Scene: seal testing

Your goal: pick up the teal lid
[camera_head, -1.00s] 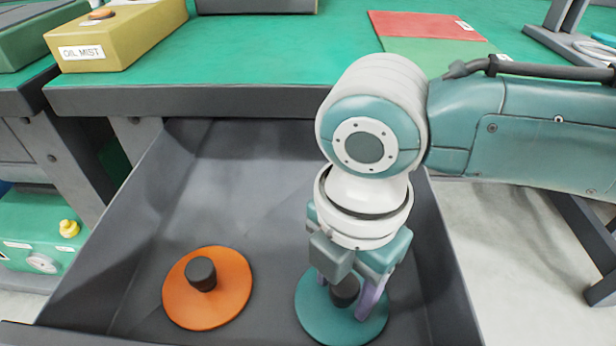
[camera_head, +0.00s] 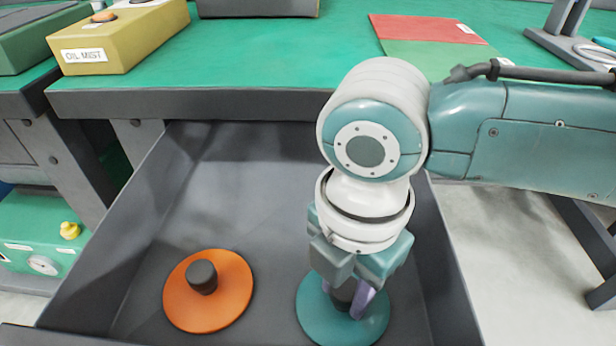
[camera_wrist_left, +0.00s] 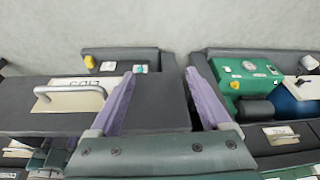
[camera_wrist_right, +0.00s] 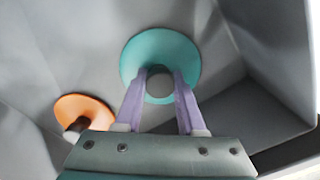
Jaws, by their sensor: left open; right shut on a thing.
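The teal lid (camera_head: 313,316) is a round disc with a dark knob, lying in the open grey drawer. It also shows in the right wrist view (camera_wrist_right: 160,45). My right gripper (camera_head: 350,300) reaches down from above and is shut on the lid's dark knob (camera_wrist_right: 160,86), one finger on each side. The lid looks flat on the drawer floor; I cannot tell any gap beneath it. My left gripper (camera_wrist_left: 165,105) is open and empty, seen only in its own wrist view, over drawer fronts and a green box.
An orange lid (camera_head: 225,305) with a dark knob lies left of the teal one in the drawer (camera_head: 245,175). The drawer walls rise around both. The green bench top (camera_head: 270,55) holds a yellow OIL MIST box (camera_head: 110,45) and a red and green mat (camera_head: 425,28).

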